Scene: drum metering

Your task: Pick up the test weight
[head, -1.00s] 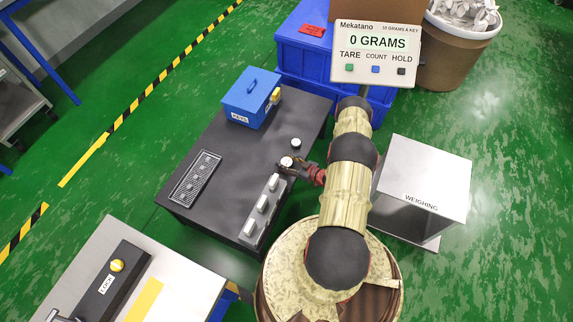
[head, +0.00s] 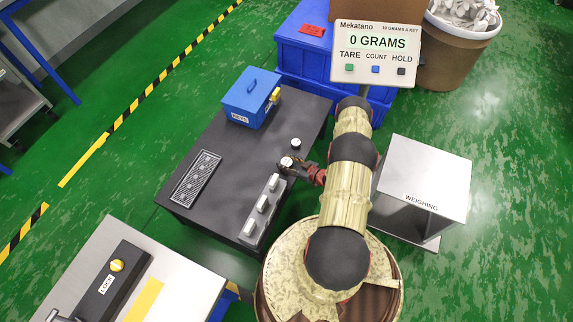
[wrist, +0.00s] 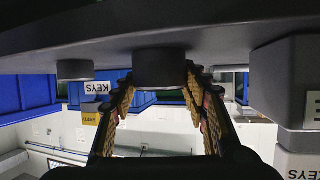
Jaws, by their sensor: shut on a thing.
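My gripper (head: 284,167) reaches in from the right, low over the dark bench. It is shut on a small round test weight (head: 286,161) with a pale top. In the wrist view, which is upside down, the fingers (wrist: 160,84) stand on both sides of the dark cylindrical weight (wrist: 160,66). The weight appears upright and touching the bench top. A second similar small cylinder (head: 296,143) stands just behind it, apart from the gripper. It also shows in the wrist view (wrist: 75,70).
On the dark bench (head: 235,130) are a blue KEYS box (head: 250,97), a grey perforated tray (head: 195,178) and a grey block with pale pegs (head: 262,209) close to my gripper. The display (head: 376,55) reads 0 GRAMS. A WEIGHING stand (head: 425,175) is at right.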

